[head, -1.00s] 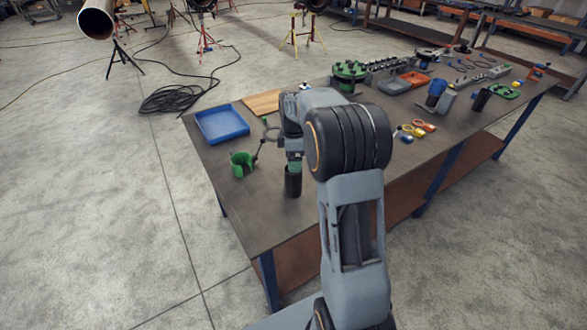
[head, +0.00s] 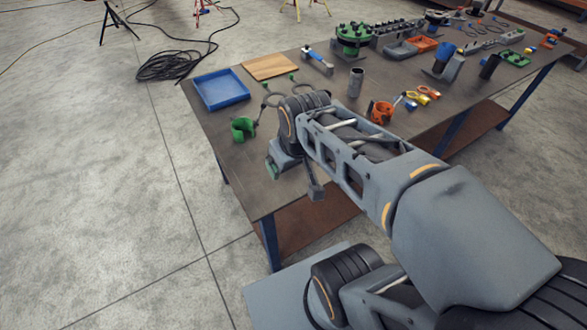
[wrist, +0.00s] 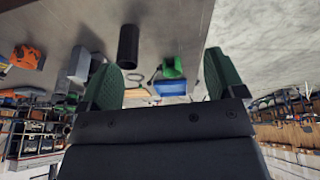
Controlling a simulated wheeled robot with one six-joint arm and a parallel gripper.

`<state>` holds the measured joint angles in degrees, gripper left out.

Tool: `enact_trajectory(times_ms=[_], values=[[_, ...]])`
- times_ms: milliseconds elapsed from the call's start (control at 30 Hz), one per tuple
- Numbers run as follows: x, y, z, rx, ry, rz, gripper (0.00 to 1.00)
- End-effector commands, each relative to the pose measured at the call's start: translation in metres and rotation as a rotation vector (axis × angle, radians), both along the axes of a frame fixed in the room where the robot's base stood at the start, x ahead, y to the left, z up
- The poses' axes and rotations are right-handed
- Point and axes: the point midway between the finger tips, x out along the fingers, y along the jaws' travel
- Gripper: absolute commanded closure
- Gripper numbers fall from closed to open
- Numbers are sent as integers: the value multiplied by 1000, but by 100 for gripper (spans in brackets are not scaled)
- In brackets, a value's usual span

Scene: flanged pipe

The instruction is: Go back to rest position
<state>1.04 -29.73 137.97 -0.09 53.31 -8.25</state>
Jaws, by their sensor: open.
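My gripper shows in the wrist view (wrist: 163,84) with its two green-padded fingers wide apart and nothing between them. The worktable (head: 225,178) lies below and beyond. A dark upright cylinder (wrist: 128,46) stands on it in the wrist view, apart from the fingers. A grey cylinder (head: 356,83) stands on the table in the head view; I cannot tell if both are the same one.
A green holder (head: 243,128), a blue tray (head: 221,90) and a wooden board (head: 270,66) are on the table's left end. An orange holder (head: 380,112) and several tools lie to the right. Open floor (head: 90,210) is at left; a cable coil (head: 172,65) lies behind.

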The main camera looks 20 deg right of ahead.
Motion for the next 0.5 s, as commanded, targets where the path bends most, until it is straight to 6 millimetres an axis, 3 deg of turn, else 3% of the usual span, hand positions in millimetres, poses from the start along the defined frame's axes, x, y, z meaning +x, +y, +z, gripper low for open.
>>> enact_trajectory(times_ms=[200, 500], values=[[-20, 5, -8, 44, -34, -105, 12], [-21, 6, -9, 47, -34, -114, 12]])
